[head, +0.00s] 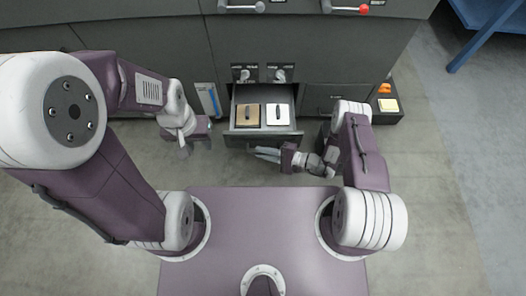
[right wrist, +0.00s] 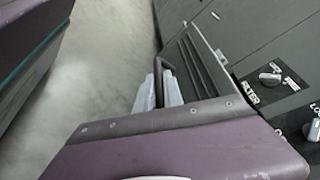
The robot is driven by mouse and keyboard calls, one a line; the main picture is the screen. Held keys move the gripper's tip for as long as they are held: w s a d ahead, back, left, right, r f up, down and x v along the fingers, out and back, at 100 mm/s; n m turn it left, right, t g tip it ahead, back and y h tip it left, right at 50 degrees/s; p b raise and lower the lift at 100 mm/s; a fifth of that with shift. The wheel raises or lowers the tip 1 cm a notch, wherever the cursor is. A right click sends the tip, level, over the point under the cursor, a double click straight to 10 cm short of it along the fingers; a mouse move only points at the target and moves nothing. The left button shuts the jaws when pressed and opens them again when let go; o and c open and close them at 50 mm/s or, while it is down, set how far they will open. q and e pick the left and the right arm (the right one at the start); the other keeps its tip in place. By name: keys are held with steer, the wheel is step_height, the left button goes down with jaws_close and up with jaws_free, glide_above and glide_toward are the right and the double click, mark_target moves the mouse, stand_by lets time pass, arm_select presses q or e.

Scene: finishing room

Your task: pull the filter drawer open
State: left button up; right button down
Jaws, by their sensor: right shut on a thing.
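The filter drawer (head: 240,137) stands pulled out from the dark cabinet in the head view, its inside showing. A brown square plate and a white one lie in it side by side.
Two knobs (head: 280,75) with labels sit above the drawer; one label reads FILTER (right wrist: 246,94). An orange item (head: 385,88) and a pale block sit at right. Floor before the cabinet is clear.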

steer(key=c, duration=1.5)
jaws_free()
steer(key=shift+d+r+p, duration=0.15)
steer(key=shift+d+p, duration=0.15)
steer(key=p+v, duration=0.3)
steer(key=v, duration=0.5)
steer(key=shift+s+d, duration=0.1)
steer(key=shift+d, duration=0.15)
